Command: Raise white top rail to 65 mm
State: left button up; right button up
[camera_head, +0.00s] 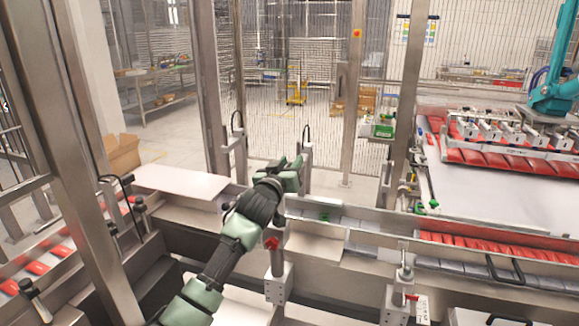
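A long pale rail (460,252) runs along the near side of the conveyor; I cannot tell for sure whether it is the white top rail. A metal post with a red knob (271,242) stands at its left part, and a second post (400,275) with a red handle stands further right. No height scale is readable. My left gripper (294,170) reaches over the conveyor near the middle, beyond the first post. My wrist hides part of the conveyor and rail behind it. Its fingers are small and blend together, so their opening is unclear. My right gripper is not in view.
A white plate (180,181) lies left of my arm. Red packs (475,246) fill the conveyor at right, below a white table (490,192) and a teal picker arm (555,92). Steel uprights (85,130) and black bent handles (505,272) stand close by.

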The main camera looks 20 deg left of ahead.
pick_arm(q)
jog(key=shift+f, duration=0.2)
jog(key=shift+s+f, duration=0.1)
jog(key=shift+s, duration=0.2)
jog(key=s+b, duration=0.2)
jog(key=s, duration=0.5)
jog(key=shift+s+a, duration=0.1)
jog(key=shift+s, duration=0.05)
jog(key=shift+r, duration=0.2)
jog(key=shift+f, duration=0.1)
